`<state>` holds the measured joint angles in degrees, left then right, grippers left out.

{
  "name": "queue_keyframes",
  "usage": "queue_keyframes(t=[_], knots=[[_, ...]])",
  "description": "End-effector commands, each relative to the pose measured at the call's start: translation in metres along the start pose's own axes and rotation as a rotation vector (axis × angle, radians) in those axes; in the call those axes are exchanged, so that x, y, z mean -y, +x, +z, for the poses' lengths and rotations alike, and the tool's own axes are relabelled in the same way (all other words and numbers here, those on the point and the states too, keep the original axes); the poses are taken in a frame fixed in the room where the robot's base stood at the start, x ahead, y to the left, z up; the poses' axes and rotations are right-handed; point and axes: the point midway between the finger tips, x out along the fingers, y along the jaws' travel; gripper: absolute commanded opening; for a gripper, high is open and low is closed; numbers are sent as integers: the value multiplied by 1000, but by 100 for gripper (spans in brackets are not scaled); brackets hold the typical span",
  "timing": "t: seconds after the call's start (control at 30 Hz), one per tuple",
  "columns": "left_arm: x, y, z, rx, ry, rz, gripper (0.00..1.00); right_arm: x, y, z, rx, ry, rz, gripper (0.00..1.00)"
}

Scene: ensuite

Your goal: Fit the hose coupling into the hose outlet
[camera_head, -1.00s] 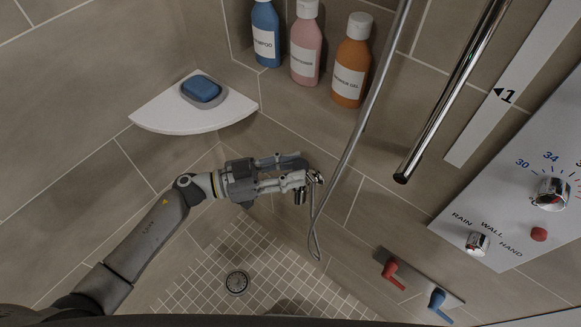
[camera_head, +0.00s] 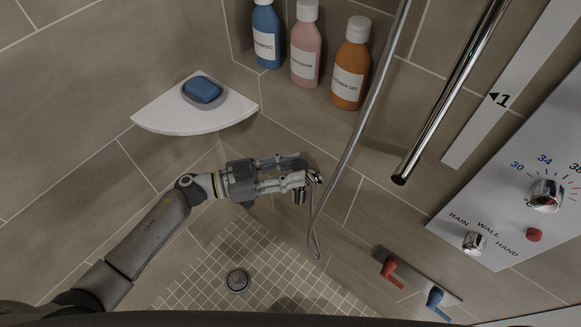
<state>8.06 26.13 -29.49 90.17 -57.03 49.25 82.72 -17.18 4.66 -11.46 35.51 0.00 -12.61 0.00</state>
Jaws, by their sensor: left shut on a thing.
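My left gripper (camera_head: 300,172) reaches in from the left and is shut on the chrome hose coupling (camera_head: 300,196), which points down below the fingers. The grey shower hose (camera_head: 358,133) runs from the top of the picture down past the fingertips and bends in a loop (camera_head: 314,243) below them. A small chrome fitting (camera_head: 316,178) on the wall sits right at the fingertips and may be the hose outlet; I cannot tell whether the coupling touches it. My right gripper is not in view.
A white corner shelf (camera_head: 185,122) holds a blue soap (camera_head: 202,89) in a dish. Shampoo (camera_head: 266,35), conditioner (camera_head: 305,45) and shower gel (camera_head: 351,65) bottles stand in a niche. A chrome rail (camera_head: 450,95), control panel (camera_head: 500,225), red lever (camera_head: 391,270) and blue lever (camera_head: 436,300) are at right.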

Motion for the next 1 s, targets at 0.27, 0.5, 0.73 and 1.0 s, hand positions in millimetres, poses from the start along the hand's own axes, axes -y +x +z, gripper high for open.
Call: queue_keyframes(t=[0.27, 0.5, 0.73, 1.0], knots=[[0, 0, 0, -1, 1, 0, 0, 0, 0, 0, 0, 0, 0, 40], [0, 0, -1, -1, 1, 1, 0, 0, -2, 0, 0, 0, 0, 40], [0, 0, 0, -1, 5, 2, 0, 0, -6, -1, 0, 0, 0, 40], [0, 0, 1, -1, 4, 2, 0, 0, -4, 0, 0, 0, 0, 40]])
